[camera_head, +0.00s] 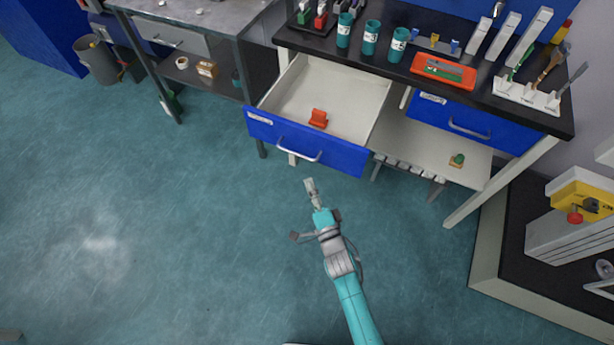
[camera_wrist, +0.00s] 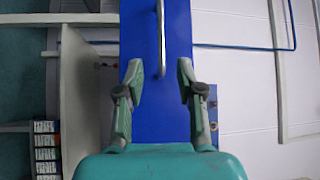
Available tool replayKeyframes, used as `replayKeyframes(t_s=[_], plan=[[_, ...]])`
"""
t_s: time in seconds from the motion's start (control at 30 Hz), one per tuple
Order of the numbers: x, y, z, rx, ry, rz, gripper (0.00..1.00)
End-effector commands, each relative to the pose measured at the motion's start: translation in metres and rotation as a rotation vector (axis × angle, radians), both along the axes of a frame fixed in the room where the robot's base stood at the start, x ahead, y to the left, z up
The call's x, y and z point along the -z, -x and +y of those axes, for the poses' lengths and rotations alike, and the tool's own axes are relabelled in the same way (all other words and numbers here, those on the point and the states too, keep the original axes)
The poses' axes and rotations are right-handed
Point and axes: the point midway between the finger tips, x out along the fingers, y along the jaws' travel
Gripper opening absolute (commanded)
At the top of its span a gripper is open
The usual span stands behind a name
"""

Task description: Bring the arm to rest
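My gripper (camera_head: 311,187) is at the end of my teal arm, which reaches up from the bottom of the head view. It hangs over the floor just in front of an open blue-fronted drawer (camera_head: 271,133). In the wrist view my gripper (camera_wrist: 160,82) has its two fingers wide apart with nothing between them. The blue drawer front (camera_wrist: 178,110) and its metal handle (camera_wrist: 161,40) show beyond the fingers, apart from them as far as I can tell. A red-orange object (camera_head: 318,118) lies inside the drawer.
The drawer juts out from a black-topped bench (camera_head: 390,68) holding teal cups (camera_head: 371,38), an orange tray (camera_head: 443,71) and a white tool rack (camera_head: 527,94). A yellow-topped machine (camera_head: 580,195) stands at right. A grey table (camera_head: 215,15) is at upper left. Floor at left is clear.

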Motion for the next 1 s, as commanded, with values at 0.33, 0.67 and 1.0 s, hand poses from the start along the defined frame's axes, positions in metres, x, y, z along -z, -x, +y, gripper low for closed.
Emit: replayKeyframes(t_s=[0.33, 0.67, 1.0], plan=[[0.0, 0.004, -0.002, 0.0, 0.0, -0.001, 0.37], [0.0, 0.005, -0.002, 0.0, 0.001, 0.0, 0.37], [0.013, 0.073, -0.058, 0.094, 0.206, -0.024, 0.37]])
